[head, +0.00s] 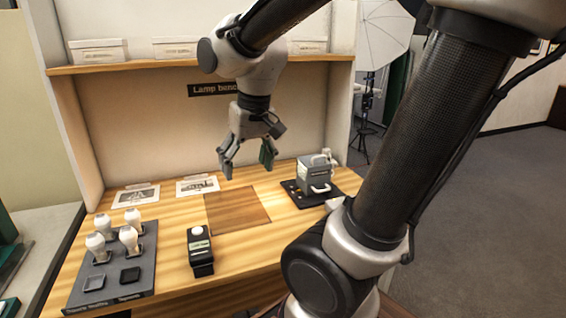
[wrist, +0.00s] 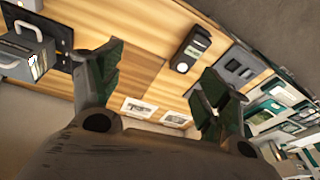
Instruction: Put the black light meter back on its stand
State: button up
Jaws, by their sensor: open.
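The black light meter (head: 201,256), with a white dome and a pale label, is on the bench (head: 170,250) right of the grey bulb tray. It also shows in the wrist view (wrist: 187,58). I cannot make out a separate stand for it; the meter's underside is hidden. My gripper (head: 247,167) is open and empty above the back of the bench, behind and to the right of the meter and apart from it. In the wrist view my gripper's fingers (wrist: 160,75) are spread wide, with bare wood and picture cards beyond them.
The grey tray (head: 72,299) at left holds several white bulbs and square sockets. A brown square panel (head: 238,208) lies bare mid-bench. A grey handled box (head: 314,175) stands on a black mat (head: 335,196) at right. Two picture cards (head: 136,196) lie at the back, under a shelf (head: 130,66).

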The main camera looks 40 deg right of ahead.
jog(key=s+d+r+n+t, duration=0.1)
jog(key=s+d, duration=0.3)
jog(key=s, duration=0.4)
jog(key=shift+s+r+t, duration=0.3)
jog(key=shift+s+r, duration=0.05)
jog(key=shift+r, duration=0.35)
dwell(0.3)
